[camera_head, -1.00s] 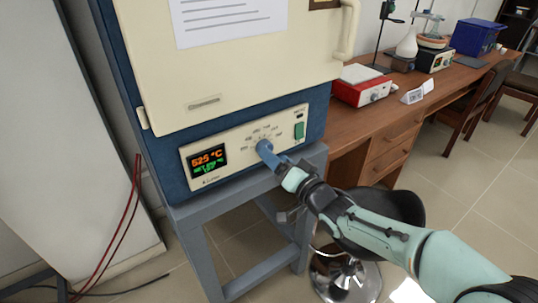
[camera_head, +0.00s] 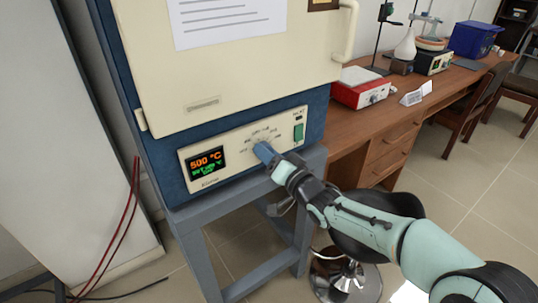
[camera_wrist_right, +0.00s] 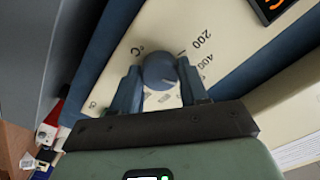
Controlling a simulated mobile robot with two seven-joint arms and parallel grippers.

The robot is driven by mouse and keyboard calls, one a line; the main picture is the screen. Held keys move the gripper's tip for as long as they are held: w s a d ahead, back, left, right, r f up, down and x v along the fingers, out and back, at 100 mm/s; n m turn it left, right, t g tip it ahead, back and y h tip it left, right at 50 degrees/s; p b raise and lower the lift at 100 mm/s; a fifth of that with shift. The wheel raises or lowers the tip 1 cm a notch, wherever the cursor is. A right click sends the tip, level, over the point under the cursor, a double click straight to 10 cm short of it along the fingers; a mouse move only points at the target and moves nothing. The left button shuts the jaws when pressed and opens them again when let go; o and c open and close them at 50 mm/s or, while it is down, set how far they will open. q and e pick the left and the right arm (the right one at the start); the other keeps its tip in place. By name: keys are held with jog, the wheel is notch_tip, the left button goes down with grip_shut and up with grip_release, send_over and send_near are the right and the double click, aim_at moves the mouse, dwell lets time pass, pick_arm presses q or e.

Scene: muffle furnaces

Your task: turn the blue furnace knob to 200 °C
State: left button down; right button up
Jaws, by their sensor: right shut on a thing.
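The blue furnace knob (camera_wrist_right: 159,70) sits between the two fingers of my right gripper (camera_wrist_right: 162,88) in the right wrist view. The fingers are shut on it. In the head view my right gripper (camera_head: 269,156) reaches the control panel (camera_head: 232,155) from the right and mostly hides the knob. Printed marks 200 and 400 show beside the knob in the wrist view. The furnace display (camera_head: 207,163) reads 500 °C in orange; its green line is too small to read. The knob's exact pointer setting is unclear. My left gripper is out of view.
A green switch (camera_head: 298,132) is right of the knob on the panel. The closed cream furnace door (camera_head: 235,75) is above. The furnace stands on a grey stand (camera_head: 250,188). A wooden desk (camera_head: 375,130) with a red device (camera_head: 362,90) is to the right.

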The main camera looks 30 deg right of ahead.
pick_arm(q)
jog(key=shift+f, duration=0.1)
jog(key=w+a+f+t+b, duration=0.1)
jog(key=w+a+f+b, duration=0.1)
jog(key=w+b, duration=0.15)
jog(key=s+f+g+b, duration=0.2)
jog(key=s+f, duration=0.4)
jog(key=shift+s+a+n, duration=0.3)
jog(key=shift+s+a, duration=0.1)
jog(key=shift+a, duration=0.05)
pick_arm(e)
jog(key=shift+d+n, duration=0.1)
jog(key=shift+n, duration=5.9)
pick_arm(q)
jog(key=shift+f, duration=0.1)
pick_arm(e)
jog(key=o, duration=1.1)
jog(key=shift+c, duration=0.2)
